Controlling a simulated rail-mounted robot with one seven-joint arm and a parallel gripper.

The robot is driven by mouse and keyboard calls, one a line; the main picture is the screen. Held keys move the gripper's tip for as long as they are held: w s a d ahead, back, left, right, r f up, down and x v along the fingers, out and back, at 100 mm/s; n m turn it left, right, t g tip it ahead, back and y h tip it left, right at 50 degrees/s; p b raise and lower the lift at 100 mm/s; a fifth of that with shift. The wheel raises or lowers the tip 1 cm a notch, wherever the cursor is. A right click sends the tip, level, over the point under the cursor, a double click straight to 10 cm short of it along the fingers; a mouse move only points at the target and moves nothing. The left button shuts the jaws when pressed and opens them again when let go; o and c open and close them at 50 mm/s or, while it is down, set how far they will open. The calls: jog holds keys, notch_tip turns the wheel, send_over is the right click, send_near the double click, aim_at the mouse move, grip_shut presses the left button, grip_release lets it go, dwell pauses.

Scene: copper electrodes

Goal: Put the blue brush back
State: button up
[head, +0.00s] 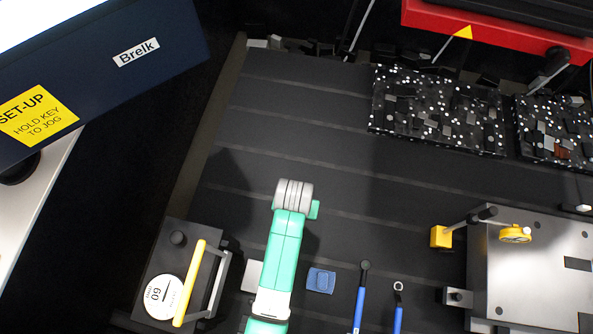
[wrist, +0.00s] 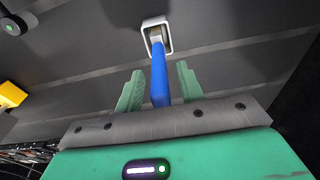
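A blue handle, which I take as the blue brush (wrist: 160,78), shows in the wrist view between the two green fingers of my gripper (wrist: 159,68). A gap shows on each side of the handle, so the fingers look open around it. Its far end has a grey part that overlaps a white square ring (wrist: 156,36); I cannot tell how deep it sits inside. In the head view my gripper (head: 314,209) is over the dark slotted bed, left of centre, and its fingertips and the brush under it are hidden.
A blue cloth (head: 321,280) and two blue-handled tools (head: 360,308) (head: 398,318) lie at the lower middle. A yellow-handled block (head: 193,283) stands lower left, a metal plate with clamps (head: 530,265) lower right. Speckled scrap trays (head: 437,112) are at the back. The middle bed is clear.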

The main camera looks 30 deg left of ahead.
notch_tip(320, 180, up, 12)
jog(key=s+p, duration=0.1)
jog(key=p, duration=0.2)
jog(key=shift+s+d+r+p, duration=0.15)
jog(key=shift+s+d+p, duration=0.05)
jog(key=shift+p, duration=0.1)
jog(key=w+d+r+m+t, duration=0.15)
jog(key=w+r+t, duration=0.3)
jog(key=r, duration=0.65)
jog(key=w+d+r+t+y, duration=0.1)
jog(key=w+d+r+t, duration=0.3)
jog(key=r, duration=0.6)
jog(key=w+a+r+t, duration=0.1)
jog(key=w+r+t, duration=0.2)
jog(key=w+r, duration=0.55)
jog(key=s+d+r+t, duration=0.2)
jog(key=s+r+t, duration=0.2)
jog(key=r, duration=0.7)
jog(key=s+d+r+m+t+h, duration=0.1)
jog(key=s+d+r+t, duration=0.2)
jog(key=r, duration=0.8)
jog(key=s+d+r+m+t, duration=0.1)
jog(key=s+r+t, duration=0.4)
jog(key=r, duration=0.6)
jog(key=shift+s+d+r, duration=0.3)
jog(key=shift+s+d, duration=0.45)
jog(key=shift+s, duration=0.45)
